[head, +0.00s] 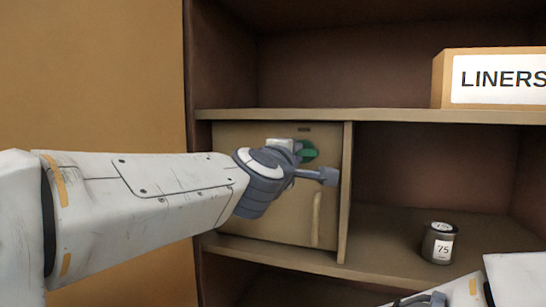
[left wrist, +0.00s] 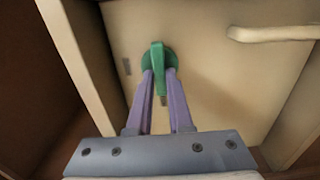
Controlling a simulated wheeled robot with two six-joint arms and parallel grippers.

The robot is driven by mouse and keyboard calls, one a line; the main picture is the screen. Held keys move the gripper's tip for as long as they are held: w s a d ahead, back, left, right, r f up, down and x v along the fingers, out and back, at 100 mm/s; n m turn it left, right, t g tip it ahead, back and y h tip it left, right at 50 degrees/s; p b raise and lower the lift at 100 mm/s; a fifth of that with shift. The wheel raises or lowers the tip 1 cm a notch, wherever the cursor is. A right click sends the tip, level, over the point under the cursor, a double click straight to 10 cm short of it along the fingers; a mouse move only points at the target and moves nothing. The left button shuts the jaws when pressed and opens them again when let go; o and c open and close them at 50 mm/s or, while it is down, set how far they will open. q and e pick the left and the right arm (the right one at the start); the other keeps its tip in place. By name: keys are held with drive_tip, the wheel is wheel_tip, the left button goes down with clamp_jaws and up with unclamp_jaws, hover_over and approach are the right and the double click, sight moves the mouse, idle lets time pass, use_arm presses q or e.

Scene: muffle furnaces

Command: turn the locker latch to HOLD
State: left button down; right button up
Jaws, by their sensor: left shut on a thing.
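The locker (head: 270,215) is a tan box with a closed door on the middle shelf. Its green latch (head: 308,151) is on the upper part of the door, partly hidden by my left gripper (head: 300,160). In the left wrist view, the green latch (left wrist: 157,65) has a round base and a straight lever. The purple fingers of my left gripper (left wrist: 158,78) are closed on either side of that lever. Small marks show on the door by the latch, but no lettering is readable. Part of my right gripper (head: 425,299) shows at the bottom edge; its fingers are unclear.
A pale door handle (head: 317,218) stands out below the latch. A dark can marked 75 (head: 439,243) stands on the shelf (head: 375,225) right of the locker. A box labelled LINERS (head: 495,78) sits on the upper shelf. The space between locker and can is clear.

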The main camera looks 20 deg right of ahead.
idle(0.5)
use_arm(q)
drive_tip(key=c, duration=0.8)
unclamp_jaws()
drive_tip(key=v, duration=1)
drive_tip(key=shift+s+a, duration=0.2)
